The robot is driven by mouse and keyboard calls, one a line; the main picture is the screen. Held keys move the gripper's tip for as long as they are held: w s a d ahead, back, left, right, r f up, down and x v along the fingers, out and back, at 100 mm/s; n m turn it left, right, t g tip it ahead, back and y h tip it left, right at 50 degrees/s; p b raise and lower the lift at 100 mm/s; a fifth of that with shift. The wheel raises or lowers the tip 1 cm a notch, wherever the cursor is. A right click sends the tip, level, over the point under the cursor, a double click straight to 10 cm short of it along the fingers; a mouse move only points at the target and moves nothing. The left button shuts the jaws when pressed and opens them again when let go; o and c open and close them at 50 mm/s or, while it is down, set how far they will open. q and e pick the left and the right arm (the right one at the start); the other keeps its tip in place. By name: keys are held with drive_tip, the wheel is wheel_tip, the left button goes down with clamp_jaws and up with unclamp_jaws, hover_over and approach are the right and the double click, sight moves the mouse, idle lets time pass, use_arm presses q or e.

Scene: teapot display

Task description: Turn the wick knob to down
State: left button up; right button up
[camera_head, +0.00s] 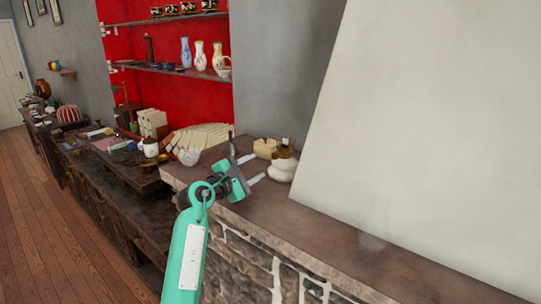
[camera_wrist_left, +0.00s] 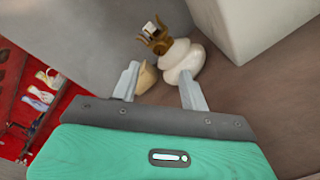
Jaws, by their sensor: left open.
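A small oil lamp with a rounded white body (camera_head: 282,171) stands on the brown stone ledge (camera_head: 318,222). In the left wrist view its white body (camera_wrist_left: 182,62) is topped by a brass burner (camera_wrist_left: 155,39). The wick knob is too small to make out for certain. My left gripper (camera_head: 252,169) is just left of the lamp. Its jaws are open and empty, and in the left wrist view its fingertips (camera_wrist_left: 159,70) point toward the lamp, apparently short of it. My right gripper is not in view.
A beige box-like object (camera_head: 265,148) sits just behind and left of the lamp. A large pale slanted panel (camera_head: 430,130) rises close on the right. The ledge front is clear.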

sight(274, 157)
use_arm(q)
drive_tip(key=p+x, duration=0.2)
drive_tip(key=x, duration=0.5)
drive_tip(key=shift+w+d+r, duration=0.1)
drive_tip(key=shift+w+d, duration=0.3)
drive_tip(key=shift+w, duration=0.1)
drive_tip(key=shift+c, duration=0.3)
clamp_jaws()
